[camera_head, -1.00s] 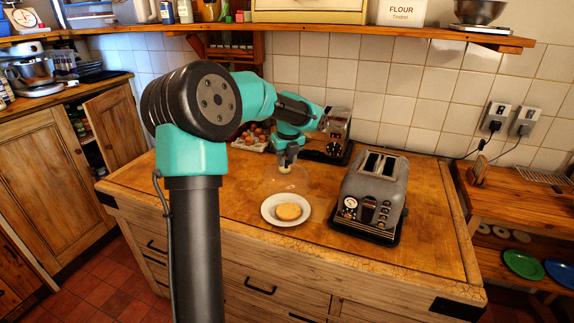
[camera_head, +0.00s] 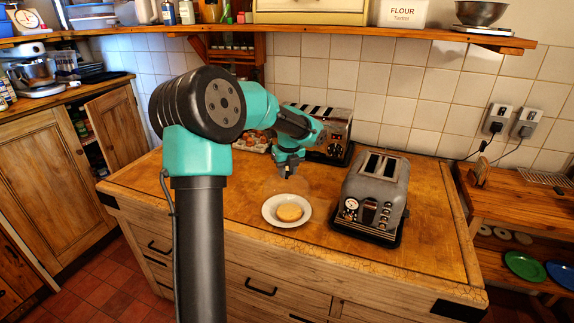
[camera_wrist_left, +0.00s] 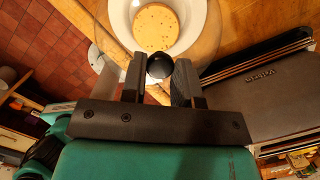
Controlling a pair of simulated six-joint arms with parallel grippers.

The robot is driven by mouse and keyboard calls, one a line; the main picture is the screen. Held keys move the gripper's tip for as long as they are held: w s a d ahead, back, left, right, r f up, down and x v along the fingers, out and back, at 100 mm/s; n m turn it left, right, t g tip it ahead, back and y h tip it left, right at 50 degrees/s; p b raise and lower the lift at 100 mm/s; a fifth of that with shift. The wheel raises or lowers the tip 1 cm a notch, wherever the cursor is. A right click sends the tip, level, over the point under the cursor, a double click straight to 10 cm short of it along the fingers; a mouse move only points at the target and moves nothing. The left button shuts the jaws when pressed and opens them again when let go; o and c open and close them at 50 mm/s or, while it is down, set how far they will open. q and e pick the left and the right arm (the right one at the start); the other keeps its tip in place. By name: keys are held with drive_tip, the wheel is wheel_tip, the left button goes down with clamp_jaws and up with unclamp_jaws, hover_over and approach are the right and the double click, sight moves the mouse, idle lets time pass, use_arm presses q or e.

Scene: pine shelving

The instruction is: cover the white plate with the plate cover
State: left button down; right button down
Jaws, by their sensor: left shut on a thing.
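The white plate (camera_head: 270,219) lies on the wooden worktop with a round yellow-brown food item (camera_head: 289,212) on it; the plate also shows in the left wrist view (camera_wrist_left: 196,30). My left gripper (camera_head: 287,175) is just behind the plate in the head view. In the wrist view its fingers (camera_wrist_left: 160,80) are shut on the black knob (camera_wrist_left: 160,65) of the plate cover. The cover is clear, so only a faint rounded outline shows around the plate. I cannot tell how high the cover is above the plate. My right gripper is out of view.
A grey toaster (camera_head: 374,195) stands close to the right of the plate. A shiny toaster (camera_head: 335,130) stands behind my left gripper, and a tray of eggs (camera_head: 252,143) is at the back left. The front left of the worktop (camera_head: 150,185) is clear.

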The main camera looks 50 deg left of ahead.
use_arm(q)
drive_tip(key=shift+f, duration=2.95)
drive_tip(key=shift+f, duration=0.3)
drive_tip(key=c, duration=0.8)
unclamp_jaws()
wheel_tip(320, 180, up, 17)
hover_over(287, 179)
drive_tip(key=d, duration=0.2)
drive_tip(key=shift+s+d+r, duration=0.1)
drive_tip(key=shift+s+r, duration=0.05)
drive_tip(key=shift+s, duration=0.1)
